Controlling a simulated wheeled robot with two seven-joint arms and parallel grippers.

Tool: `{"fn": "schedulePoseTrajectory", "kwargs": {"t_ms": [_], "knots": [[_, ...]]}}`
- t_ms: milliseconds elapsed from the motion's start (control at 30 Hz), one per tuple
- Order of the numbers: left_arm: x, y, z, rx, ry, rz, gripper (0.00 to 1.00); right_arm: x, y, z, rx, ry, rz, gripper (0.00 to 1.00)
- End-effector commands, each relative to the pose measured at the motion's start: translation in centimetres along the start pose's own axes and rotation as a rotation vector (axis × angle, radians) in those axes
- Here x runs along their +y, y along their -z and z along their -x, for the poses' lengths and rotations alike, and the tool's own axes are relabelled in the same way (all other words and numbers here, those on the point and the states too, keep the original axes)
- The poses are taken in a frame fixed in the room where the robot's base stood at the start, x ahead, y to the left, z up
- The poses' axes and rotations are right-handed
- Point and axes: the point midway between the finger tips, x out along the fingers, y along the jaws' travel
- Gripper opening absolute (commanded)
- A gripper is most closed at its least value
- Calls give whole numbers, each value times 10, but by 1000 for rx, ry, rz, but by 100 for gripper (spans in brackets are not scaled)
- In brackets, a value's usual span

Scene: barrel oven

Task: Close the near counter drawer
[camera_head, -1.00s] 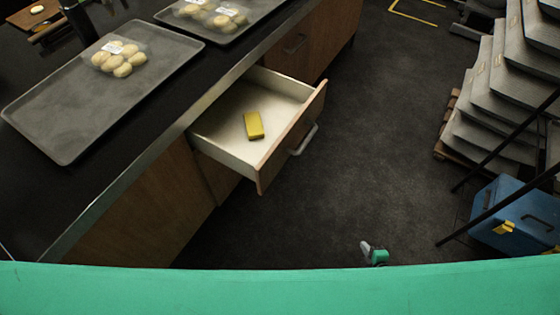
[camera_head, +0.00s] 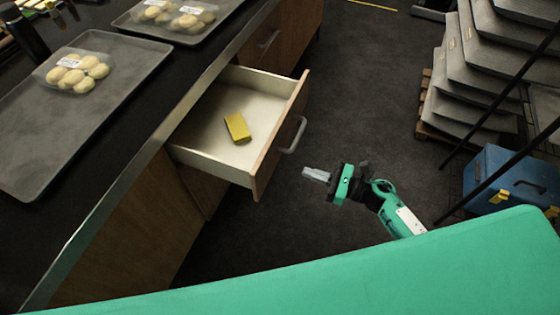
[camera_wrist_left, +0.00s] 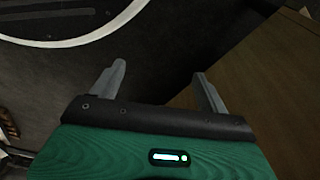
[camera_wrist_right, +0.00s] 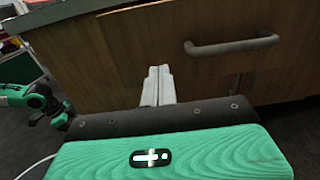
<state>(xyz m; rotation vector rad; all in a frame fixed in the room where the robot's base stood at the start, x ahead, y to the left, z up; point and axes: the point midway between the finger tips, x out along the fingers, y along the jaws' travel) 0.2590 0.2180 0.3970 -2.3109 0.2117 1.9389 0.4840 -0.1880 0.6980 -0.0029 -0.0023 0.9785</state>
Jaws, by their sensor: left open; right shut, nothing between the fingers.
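The near counter drawer (camera_head: 185,158) stands pulled out from the counter, with a yellow block (camera_head: 237,127) lying inside it. Its front carries a grey bar handle (camera_head: 293,136). My right gripper (camera_head: 308,173) is shut and empty, a little to the right of the drawer front and below the handle in the head view. In the right wrist view the shut fingers (camera_wrist_right: 158,85) point at the wooden front, with the handle (camera_wrist_right: 232,45) to their right. My left gripper (camera_wrist_left: 160,80) is open and empty in the left wrist view; it is not in the head view.
Trays (camera_head: 35,168) with packaged rolls lie on the black countertop. Another shut drawer (camera_head: 268,42) is farther along the counter. A stack of grey trays (camera_head: 470,95) and a blue box (camera_head: 505,180) stand at the right. The floor between is clear.

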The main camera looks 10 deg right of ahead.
Motion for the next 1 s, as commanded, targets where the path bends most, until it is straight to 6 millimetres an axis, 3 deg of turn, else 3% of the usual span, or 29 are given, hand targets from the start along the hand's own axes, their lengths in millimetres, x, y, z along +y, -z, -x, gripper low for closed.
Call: {"fn": "schedulePoseTrajectory", "kwargs": {"t_ms": [200, 400, 633, 1000], "knots": [[-4, -20, -21, -6, 5, -6, 77, 0, -3, -50, -3, 1, -3, 0], [-6, -38, -37, -9, 9, -10, 77, 0, -2, -81, -1, 1, -3, 0], [-8, -47, -45, -8, 11, -12, 77, -1, 0, -95, -1, 2, -3, 0], [-8, -48, -47, -9, 11, -12, 77, 0, 0, -96, 0, 2, -3, 0]]}}
